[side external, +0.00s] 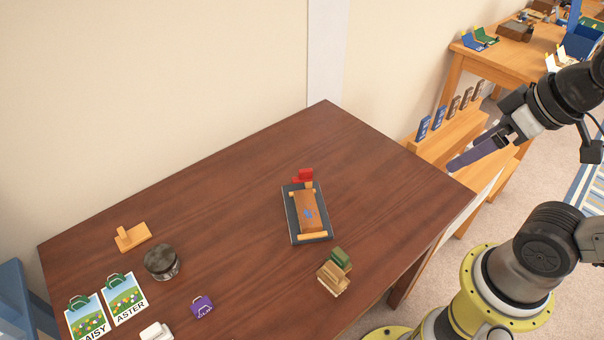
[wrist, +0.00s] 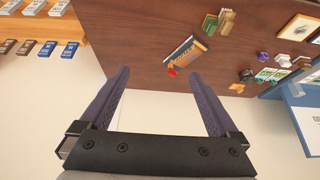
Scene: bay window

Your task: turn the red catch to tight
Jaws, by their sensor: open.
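The red catch (side external: 303,176) stands at the far end of a dark tray-like base (side external: 290,215) that carries a brown wooden block (side external: 307,212) with a blue mark. In the wrist view the red catch (wrist: 171,72) shows at the near end of that base, between and beyond my fingers. How far the catch is turned is too small to tell. My gripper (side external: 478,153) is at the right, off the table's right corner and well away from the catch. In the wrist view my gripper (wrist: 165,90) has its two purple fingers wide apart with nothing between them.
On the brown table (side external: 210,210), a green and tan block piece (side external: 336,270) sits close to the base. A dark round jar (side external: 162,262), a wooden piece (side external: 132,237), a purple tag (side external: 202,307) and two picture cards (side external: 124,298) lie left. Wooden shelves (side external: 450,140) stand beyond the right edge.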

